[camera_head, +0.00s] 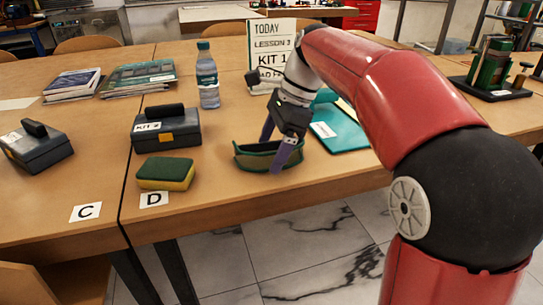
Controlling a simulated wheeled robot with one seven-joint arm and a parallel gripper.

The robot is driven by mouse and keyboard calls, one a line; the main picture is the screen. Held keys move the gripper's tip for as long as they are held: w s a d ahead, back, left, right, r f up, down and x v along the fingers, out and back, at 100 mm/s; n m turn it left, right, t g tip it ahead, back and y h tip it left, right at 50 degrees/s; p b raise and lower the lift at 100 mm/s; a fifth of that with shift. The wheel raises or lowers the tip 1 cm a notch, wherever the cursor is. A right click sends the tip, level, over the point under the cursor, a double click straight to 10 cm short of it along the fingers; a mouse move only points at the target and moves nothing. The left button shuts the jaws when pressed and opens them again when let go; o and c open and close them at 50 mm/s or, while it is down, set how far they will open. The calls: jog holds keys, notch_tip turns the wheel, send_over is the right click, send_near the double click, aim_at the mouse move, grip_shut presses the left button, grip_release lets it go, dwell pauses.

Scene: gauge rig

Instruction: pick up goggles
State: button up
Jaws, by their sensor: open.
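I cannot tell whether the fingers touch the goggles. The front finger hides a part of the goggles' right side.
A green-yellow sponge (166,174) and a KIT 2 box (166,130) stand to the left. A water bottle (208,76) and a lesson sign (270,50) stand behind. A teal folder (338,128) lies close on the right. The table's front edge is near the goggles.

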aim_at(271, 143)
jog(key=shift+a+f, duration=0.15)
jog(key=shift+f, duration=0.15)
jog(key=shift+c, duration=0.4)
jog(key=c, duration=1)
notch_tip(271, 143, up, 20)
jog(key=p, duration=0.4)
